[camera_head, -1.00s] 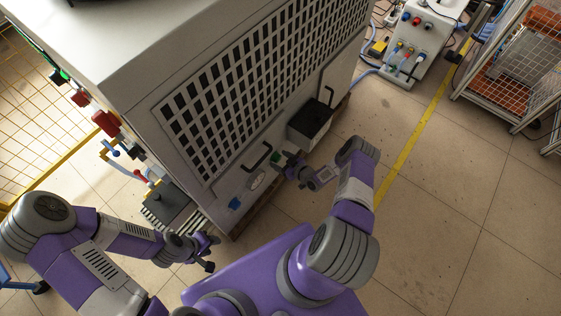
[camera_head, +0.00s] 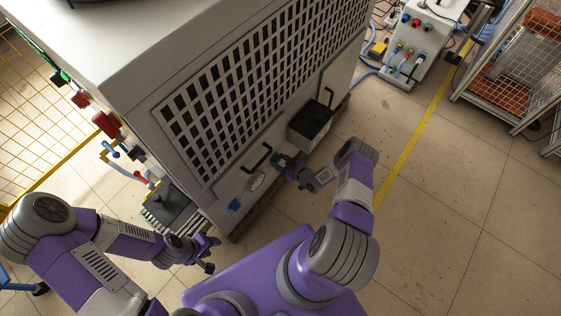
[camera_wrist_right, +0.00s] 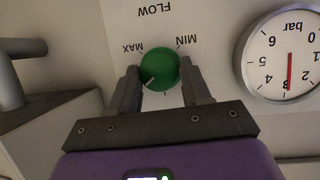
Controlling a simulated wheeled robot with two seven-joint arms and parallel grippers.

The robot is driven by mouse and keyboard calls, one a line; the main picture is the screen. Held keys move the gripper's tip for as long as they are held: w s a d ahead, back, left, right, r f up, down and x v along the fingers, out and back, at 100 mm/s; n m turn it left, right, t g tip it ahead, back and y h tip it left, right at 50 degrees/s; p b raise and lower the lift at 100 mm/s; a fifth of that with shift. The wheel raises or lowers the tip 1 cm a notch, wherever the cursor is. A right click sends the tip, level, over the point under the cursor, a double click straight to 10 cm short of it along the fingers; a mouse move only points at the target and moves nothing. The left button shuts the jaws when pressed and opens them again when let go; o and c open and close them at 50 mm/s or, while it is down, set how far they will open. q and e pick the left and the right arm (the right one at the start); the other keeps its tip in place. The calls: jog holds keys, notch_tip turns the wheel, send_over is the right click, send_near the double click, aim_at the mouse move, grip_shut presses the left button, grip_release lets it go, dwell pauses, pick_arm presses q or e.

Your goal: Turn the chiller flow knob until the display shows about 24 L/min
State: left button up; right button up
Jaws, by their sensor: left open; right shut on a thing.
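The green flow knob (camera_wrist_right: 160,68) sits on the pale panel of the large cabinet. My right gripper (camera_wrist_right: 160,82) is shut on it, one finger on each side. In the right wrist view the panel is upside down, with FLOW, MAX and MIN printed around the knob. The knob's white mark points to the lower left in that view. In the head view the knob (camera_head: 276,159) is small and partly hidden by my right gripper (camera_head: 289,169). My left gripper (camera_head: 211,253) is open and empty, low in front of the cabinet. I cannot see a readable flow display.
A round bar gauge (camera_wrist_right: 285,55) is beside the knob, its needle near 3. Black handles (camera_head: 257,158) and a dark box (camera_head: 310,123) project from the cabinet (camera_head: 150,70). A blue part (camera_head: 234,205) is low on the panel. Open floor (camera_head: 445,200) lies to the right.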

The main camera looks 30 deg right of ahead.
jog(key=shift+a+n+t+h, duration=0.2)
jog(key=shift+n+t+h, duration=0.2)
jog(key=shift+n+h, duration=0.55)
jog(key=n+t, duration=0.1)
jog(key=n, duration=0.2)
jog(key=shift+f+h, duration=0.15)
jog(key=shift+h, duration=0.2)
jog(key=n+t, duration=0.1)
jog(key=n+h, duration=0.1)
jog(key=n, duration=0.1)
jog(key=shift+a+f+n+t, duration=0.15)
jog(key=shift+n+t, duration=0.1)
jog(key=shift+t, duration=0.15)
jog(key=n+t, duration=0.1)
jog(key=n, duration=0.2)
jog(key=shift+n+t, duration=0.3)
jog(key=o, duration=1.1)
jog(key=shift+n, duration=0.3)
jog(key=shift+c, duration=0.2)
jog(key=shift+f, duration=0.1)
jog(key=shift+s, duration=0.15)
